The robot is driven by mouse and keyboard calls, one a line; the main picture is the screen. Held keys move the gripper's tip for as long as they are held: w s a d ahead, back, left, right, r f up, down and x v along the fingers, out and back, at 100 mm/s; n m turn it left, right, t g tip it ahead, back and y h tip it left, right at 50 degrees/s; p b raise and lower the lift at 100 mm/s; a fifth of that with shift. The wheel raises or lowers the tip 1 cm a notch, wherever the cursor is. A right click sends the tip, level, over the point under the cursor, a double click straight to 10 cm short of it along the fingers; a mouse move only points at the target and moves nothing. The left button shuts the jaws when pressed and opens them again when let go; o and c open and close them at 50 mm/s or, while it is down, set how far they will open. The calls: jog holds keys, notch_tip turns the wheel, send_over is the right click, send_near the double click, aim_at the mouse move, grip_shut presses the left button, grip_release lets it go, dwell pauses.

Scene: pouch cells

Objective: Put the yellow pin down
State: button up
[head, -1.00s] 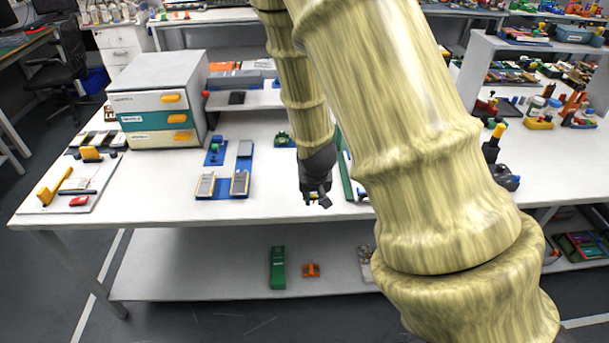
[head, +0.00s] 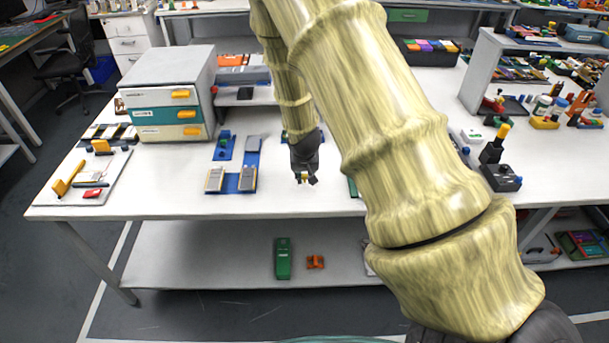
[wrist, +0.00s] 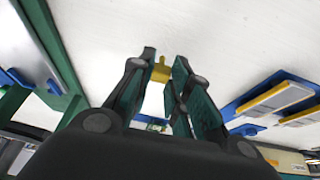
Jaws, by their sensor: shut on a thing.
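The yellow pin (wrist: 161,73) shows between the fingertips of my gripper (wrist: 165,66) in the wrist view. The gripper is shut on it. Its upper end is a narrow stub, and the fingers partly hide its sides. In the head view my gripper (head: 304,180) points down over the white table near its front edge, right of the blue fixture. Only a speck of yellow shows at its fingertips there. The gap between the pin and the table is hard to judge.
A blue fixture with grey cells (head: 249,178) stands left of the gripper, and also shows in the wrist view (wrist: 275,97). A drawer unit (head: 168,95) and a white board with yellow handles (head: 110,187) are farther left.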

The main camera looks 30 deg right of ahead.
jog(key=shift+f, duration=0.6)
jog(key=shift+f, duration=0.15)
jog(key=o, duration=0.6)
jog(key=shift+o, duration=0.2)
